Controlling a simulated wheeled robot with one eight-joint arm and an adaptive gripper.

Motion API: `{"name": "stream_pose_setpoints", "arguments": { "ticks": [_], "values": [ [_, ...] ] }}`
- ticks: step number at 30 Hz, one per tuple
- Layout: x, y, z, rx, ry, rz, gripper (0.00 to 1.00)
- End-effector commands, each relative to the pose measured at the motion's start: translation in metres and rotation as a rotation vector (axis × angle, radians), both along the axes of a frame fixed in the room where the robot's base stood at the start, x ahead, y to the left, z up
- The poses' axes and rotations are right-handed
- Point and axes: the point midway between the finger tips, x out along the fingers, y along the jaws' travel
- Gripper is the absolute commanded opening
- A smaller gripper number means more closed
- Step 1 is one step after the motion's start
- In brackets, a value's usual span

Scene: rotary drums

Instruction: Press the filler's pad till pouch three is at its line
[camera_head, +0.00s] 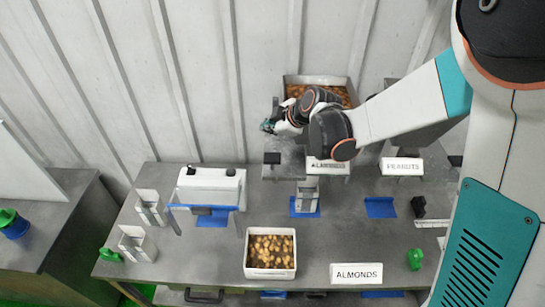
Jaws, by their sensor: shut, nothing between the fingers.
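The filler (290,170) stands at the back middle of the grey table, with an ALMONDS label on its front. A nut-filled hopper (345,80) rises behind it, partly hidden by my arm. A dark square pad (272,158) shows at the filler's left front. A small whitish upright item, perhaps a pouch (307,187), stands below the label over a blue mat; its fill level and line are too small to make out. My gripper (268,126) is shut and empty, and in the picture sits just above the pad; I cannot tell the gap.
A white machine with a blue front frame (212,186) stands left of the filler. A white bin of nuts (270,252) and an ALMONDS sign (357,273) are at the front. A PEANUTS sign (402,166) is right. Two white holders (135,243) stand left.

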Motion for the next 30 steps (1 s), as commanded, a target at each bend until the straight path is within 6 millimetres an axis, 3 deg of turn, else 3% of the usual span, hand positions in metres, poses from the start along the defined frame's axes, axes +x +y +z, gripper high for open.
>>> {"name": "stream_pose_setpoints", "arguments": {
  "ticks": [8,21,30],
  "values": [
    [0.0,0.0,-0.024,0.0,0.0,0.0,0.0],
    [0.0,0.0,-0.081,0.001,0.0,-0.001,0.0],
    [0.0,0.0,-0.086,0.001,0.0,-0.001,0.0]
  ]
}}
